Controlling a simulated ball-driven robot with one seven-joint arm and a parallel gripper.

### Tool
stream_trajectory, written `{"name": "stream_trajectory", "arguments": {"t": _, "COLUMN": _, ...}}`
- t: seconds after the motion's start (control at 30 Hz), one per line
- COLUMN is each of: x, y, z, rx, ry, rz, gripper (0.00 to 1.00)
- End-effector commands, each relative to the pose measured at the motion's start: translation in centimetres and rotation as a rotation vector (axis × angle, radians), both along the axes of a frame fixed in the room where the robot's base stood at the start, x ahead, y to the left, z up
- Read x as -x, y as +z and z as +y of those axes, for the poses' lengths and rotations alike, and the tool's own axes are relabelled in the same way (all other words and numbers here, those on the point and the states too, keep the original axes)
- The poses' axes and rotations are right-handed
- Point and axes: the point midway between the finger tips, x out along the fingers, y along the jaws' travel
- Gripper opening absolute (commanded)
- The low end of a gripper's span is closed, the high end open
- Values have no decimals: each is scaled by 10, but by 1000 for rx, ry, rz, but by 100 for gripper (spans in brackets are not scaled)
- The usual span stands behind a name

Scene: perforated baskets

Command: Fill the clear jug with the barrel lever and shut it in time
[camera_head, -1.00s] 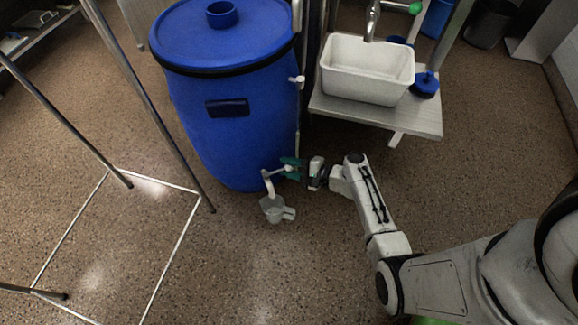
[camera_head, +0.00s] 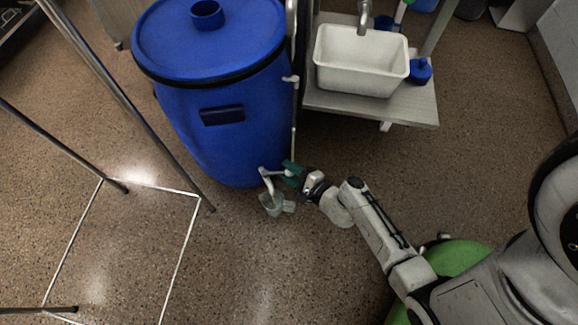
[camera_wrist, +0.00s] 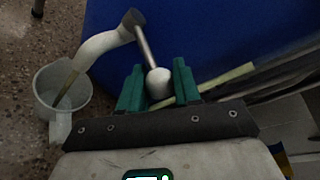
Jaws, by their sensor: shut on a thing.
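The blue barrel (camera_head: 215,120) stands upright with a pale curved spout (camera_head: 267,182) low on its front. The spout also shows in the wrist view (camera_wrist: 97,46), with its lever (camera_wrist: 146,48) ending in a white knob (camera_wrist: 158,83). My gripper (camera_head: 291,172) is at the lever, and its green fingers (camera_wrist: 154,88) are shut on the knob end. The clear jug (camera_head: 272,205) is on the floor under the spout, its handle to the right. In the wrist view a thin yellowish streak, looking like a stream, runs from the spout into the jug (camera_wrist: 45,88). The liquid level is not clear.
A white basin (camera_head: 350,75) and a blue lidded item (camera_head: 420,72) are on a small grey table (camera_head: 400,113) right of the barrel. A metal frame (camera_head: 165,235) stands on the left. The floor in front of the jug is clear.

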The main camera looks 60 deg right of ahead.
Motion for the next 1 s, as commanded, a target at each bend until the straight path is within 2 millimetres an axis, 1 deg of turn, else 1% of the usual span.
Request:
{"name": "stream_trajectory", "arguments": {"t": 0.27, "x": 0, "y": -1, "z": 0, "rx": -2, "ry": -3, "rz": 3, "gripper": 0}}
{"name": "stream_trajectory", "arguments": {"t": 0.3, "x": 0, "y": -1, "z": 0, "rx": -2, "ry": -3, "rz": 3, "gripper": 36}}
{"name": "stream_trajectory", "arguments": {"t": 0.53, "x": 0, "y": -1, "z": 0, "rx": -1, "ry": -2, "rz": 1, "gripper": 57}}
{"name": "stream_trajectory", "arguments": {"t": 0.73, "x": 0, "y": 0, "z": 0, "rx": -1, "ry": -2, "rz": 1, "gripper": 57}}
{"name": "stream_trajectory", "arguments": {"t": 0.83, "x": 3, "y": 1, "z": 0, "rx": -1, "ry": -3, "rz": 2, "gripper": 57}}
{"name": "stream_trajectory", "arguments": {"t": 0.93, "x": 14, "y": 3, "z": 1, "rx": -1, "ry": -4, "rz": 2, "gripper": 57}}
{"name": "stream_trajectory", "arguments": {"t": 1.0, "x": 25, "y": 6, "z": 3, "rx": -2, "ry": -5, "rz": 4, "gripper": 57}}
